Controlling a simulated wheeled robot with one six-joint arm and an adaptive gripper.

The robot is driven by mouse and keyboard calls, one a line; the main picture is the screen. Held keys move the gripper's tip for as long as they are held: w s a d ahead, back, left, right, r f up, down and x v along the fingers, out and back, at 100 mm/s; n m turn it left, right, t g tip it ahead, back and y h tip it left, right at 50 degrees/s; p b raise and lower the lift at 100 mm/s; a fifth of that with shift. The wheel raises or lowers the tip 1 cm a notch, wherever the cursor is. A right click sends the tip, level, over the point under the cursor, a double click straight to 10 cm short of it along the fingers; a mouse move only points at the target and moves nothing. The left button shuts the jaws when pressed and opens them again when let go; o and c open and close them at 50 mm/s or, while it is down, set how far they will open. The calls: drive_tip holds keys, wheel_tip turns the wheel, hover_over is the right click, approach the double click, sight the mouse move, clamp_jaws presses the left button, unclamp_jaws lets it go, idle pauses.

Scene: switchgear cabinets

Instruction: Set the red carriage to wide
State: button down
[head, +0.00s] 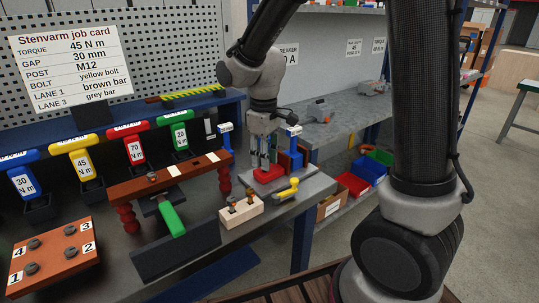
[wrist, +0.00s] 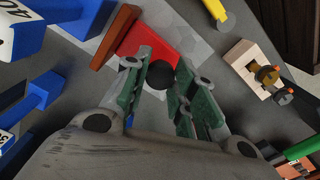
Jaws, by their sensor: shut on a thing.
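The red carriage (head: 268,174) sits on a grey plate at the right end of the bench, below my gripper. In the wrist view the red carriage (wrist: 140,40) lies just past the fingertips, with a dark round knob (wrist: 160,76) between the fingers. My gripper (head: 262,162) points down and is shut on this knob; its fingers also show in the wrist view (wrist: 164,66). The fingers hide part of the knob and carriage. I cannot read any position mark for the carriage.
A yellow handle (head: 286,191) and a pale block with bolts (head: 241,211) stand in front. A brown bar on red posts (head: 168,178) is at left. The job card (head: 70,67) reads gap 30 mm.

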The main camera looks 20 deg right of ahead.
drive_tip(key=shift+s+a, duration=0.1)
drive_tip(key=shift+a, duration=0.3)
drive_tip(key=c, duration=1.1)
unclamp_jaws()
drive_tip(key=shift+a, duration=0.1)
drive_tip(key=shift+c, duration=0.2)
drive_tip(key=shift+r, duration=0.1)
wheel_tip(320, 180, up, 12)
drive_tip(key=s+d+r+m+t, duration=0.1)
drive_tip(key=s+d+m+t, duration=0.3)
drive_tip(key=s+d, duration=1.3)
drive_tip(key=s+m, duration=0.1)
drive_tip(key=m, duration=0.3)
drive_tip(key=shift+s+d+r, duration=0.2)
drive_tip(key=shift+s+r, duration=0.05)
